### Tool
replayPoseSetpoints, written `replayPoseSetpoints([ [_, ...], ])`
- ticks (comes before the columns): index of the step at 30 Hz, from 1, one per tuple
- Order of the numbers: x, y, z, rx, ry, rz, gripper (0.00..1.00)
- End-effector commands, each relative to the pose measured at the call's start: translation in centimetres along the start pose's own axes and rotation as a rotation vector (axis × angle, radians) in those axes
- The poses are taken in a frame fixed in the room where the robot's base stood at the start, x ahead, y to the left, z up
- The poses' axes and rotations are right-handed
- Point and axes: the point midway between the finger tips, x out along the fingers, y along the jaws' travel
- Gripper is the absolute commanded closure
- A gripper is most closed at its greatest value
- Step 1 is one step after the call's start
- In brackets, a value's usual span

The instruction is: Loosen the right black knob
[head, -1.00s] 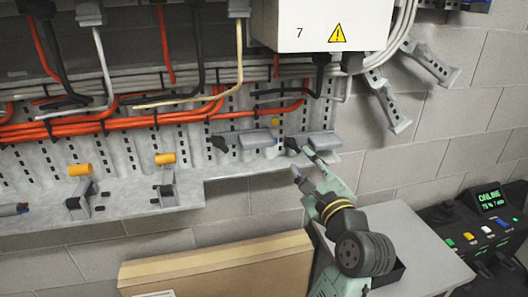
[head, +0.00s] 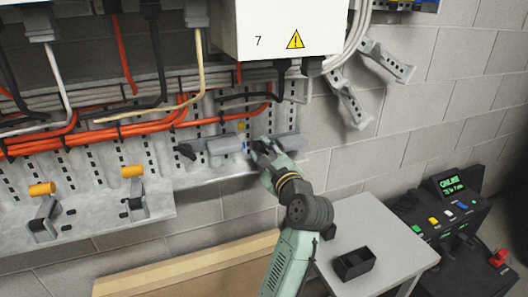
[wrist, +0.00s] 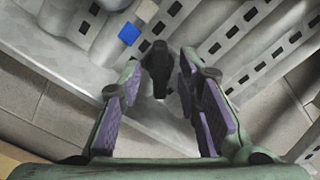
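The right black knob (wrist: 157,62) shows in the wrist view between and just ahead of my gripper's two fingers. It sits at the end of a grey cylindrical fitting on the metal panel. My gripper (wrist: 160,85) is open, with purple pads on both sides of the knob and visible gaps to it. In the head view my gripper (head: 265,156) is up at the panel and mostly hides the right knob. The left black knob (head: 186,151) is at the left end of another grey cylinder. A small blue mark (wrist: 129,33) is on the fitting beside the right knob.
Orange cables (head: 60,140) run along the panel above. A white box (head: 290,30) marked 7 hangs over the knobs. Two orange-ended levers (head: 132,172) stand at left. A grey table (head: 390,245) with a black tray (head: 354,264) and a control console (head: 455,215) are at lower right.

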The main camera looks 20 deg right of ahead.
Motion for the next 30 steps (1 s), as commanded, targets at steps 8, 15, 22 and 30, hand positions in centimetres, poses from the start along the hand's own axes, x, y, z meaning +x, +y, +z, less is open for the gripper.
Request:
replayPoseSetpoints([
  [8,-0.01,0.01,-0.01,0.0,0.0,0.0,0.75],
  [15,-0.02,0.01,-0.02,0.0,0.0,0.0,0.91],
  [22,-0.03,0.01,-0.03,0.0,0.0,0.0,1.0],
  [30,-0.03,0.02,-0.03,-0.002,0.001,0.0,1.0],
])
